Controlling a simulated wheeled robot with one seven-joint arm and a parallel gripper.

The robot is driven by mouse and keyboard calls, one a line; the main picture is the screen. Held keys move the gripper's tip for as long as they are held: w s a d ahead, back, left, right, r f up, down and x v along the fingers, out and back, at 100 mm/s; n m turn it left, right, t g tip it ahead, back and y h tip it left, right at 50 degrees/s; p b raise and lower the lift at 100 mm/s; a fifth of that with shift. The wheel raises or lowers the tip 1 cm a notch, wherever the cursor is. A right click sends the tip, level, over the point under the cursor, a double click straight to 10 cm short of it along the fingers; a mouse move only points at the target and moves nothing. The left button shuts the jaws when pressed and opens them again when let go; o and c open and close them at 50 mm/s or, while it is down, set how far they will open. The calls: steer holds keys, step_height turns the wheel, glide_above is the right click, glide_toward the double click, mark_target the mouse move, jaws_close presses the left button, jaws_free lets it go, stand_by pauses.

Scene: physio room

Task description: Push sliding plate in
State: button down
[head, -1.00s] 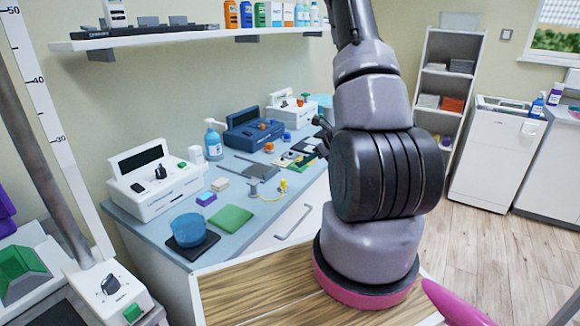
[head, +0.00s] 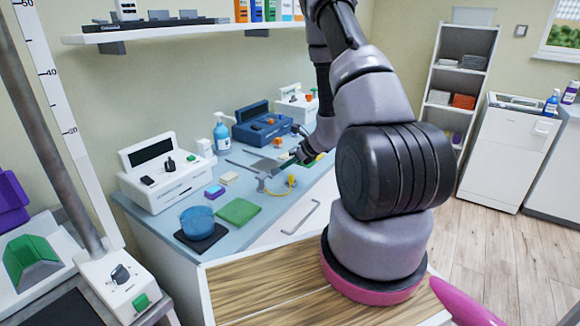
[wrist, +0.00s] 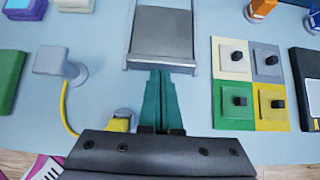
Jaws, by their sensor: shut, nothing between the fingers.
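The sliding plate (wrist: 163,32) is a flat grey plate between light side rails, at the top middle of the wrist view. A pale bar (wrist: 161,62) runs across its near end. In the head view the plate (head: 253,160) lies on the blue-grey counter, partly hidden by my arm. My gripper (wrist: 163,74) is shut and empty, its teal fingers pointing at the middle of the near bar. The tips look right at that bar; I cannot tell whether they touch it. In the head view my gripper (head: 293,157) is low over the counter, its fingertips hard to make out.
A four-coloured switch panel (wrist: 250,85) stands right of my fingers. A grey fitting (wrist: 60,62) with a yellow cable is on the left. A blue device (head: 262,124), a white device (head: 163,175) and a blue bowl (head: 197,220) also stand on the counter (head: 262,208).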

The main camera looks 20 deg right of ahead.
mark_target(260, 162)
steer(key=w+a, duration=0.2)
steer(key=w, duration=0.1)
steer(key=w+a, duration=0.2)
steer(key=w, duration=0.2)
steer(key=w+a, duration=0.3)
steer(key=shift+w, duration=0.25)
steer(key=shift+w+a+r, duration=0.1)
steer(key=shift+w+a, duration=0.15)
steer(key=shift+w, duration=0.05)
